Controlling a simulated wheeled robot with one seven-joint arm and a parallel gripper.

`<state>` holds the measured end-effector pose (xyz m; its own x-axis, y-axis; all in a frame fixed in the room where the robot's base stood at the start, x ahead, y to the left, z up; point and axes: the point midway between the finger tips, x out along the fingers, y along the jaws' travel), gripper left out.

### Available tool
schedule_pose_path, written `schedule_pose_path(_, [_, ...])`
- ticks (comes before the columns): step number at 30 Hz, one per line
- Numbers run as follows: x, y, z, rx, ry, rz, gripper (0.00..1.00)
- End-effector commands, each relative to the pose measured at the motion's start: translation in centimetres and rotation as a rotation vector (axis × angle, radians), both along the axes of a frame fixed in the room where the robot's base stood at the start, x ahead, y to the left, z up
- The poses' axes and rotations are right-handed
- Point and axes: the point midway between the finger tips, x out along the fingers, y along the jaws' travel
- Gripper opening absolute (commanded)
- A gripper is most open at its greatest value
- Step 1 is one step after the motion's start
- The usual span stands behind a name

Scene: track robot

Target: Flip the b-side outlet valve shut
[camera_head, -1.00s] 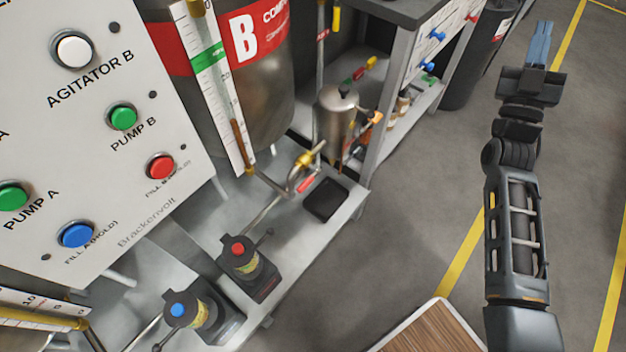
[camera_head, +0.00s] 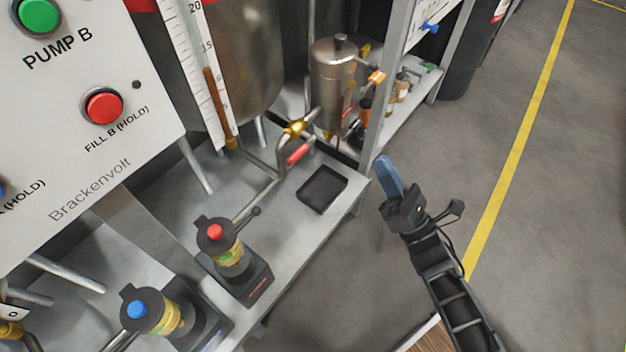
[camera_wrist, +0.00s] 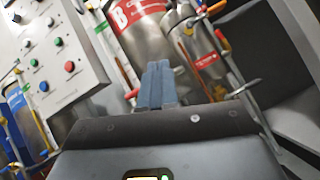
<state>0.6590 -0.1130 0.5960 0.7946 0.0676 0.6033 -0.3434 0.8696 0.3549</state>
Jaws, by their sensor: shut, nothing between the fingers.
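The b-side outlet valve is a brass body (camera_head: 295,128) with a short red handle (camera_head: 298,153), on the pipe below the B-side steel tank (camera_head: 245,60). The handle slants beside the pipe, above the bench shelf. My gripper (camera_head: 386,165) has blue fingers pressed together with nothing between them. It is to the right of the valve, past the shelf edge and apart from it. In the wrist view the shut fingers (camera_wrist: 158,75) point toward the tank (camera_wrist: 135,20). A small red part shows left of the fingers there, too small to identify.
A black tray (camera_head: 322,189) lies on the shelf near the valve. A red-topped pump (camera_head: 230,250) and a blue-topped pump (camera_head: 160,312) stand at the front. A steel canister (camera_head: 335,75) and a grey rack post (camera_head: 385,100) are behind. Floor at right is open.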

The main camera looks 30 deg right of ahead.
Motion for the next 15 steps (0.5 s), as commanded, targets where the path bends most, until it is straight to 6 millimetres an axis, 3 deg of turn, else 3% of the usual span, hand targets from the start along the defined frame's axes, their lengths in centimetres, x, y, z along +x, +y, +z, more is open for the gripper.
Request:
schedule_pose_path(1, [-0.4,1.5,-2.4,-0.068,0.007,-0.006,0.00])
schedule_pose_path(6, [-1.7,5.3,-6.0,-0.269,-0.002,-0.029,0.00])
schedule_pose_path(10, [-2.3,6.9,-7.3,-0.350,-0.013,-0.036,0.00])
schedule_pose_path(15, [-2.5,7.5,-7.7,-0.382,-0.019,-0.040,0.00])
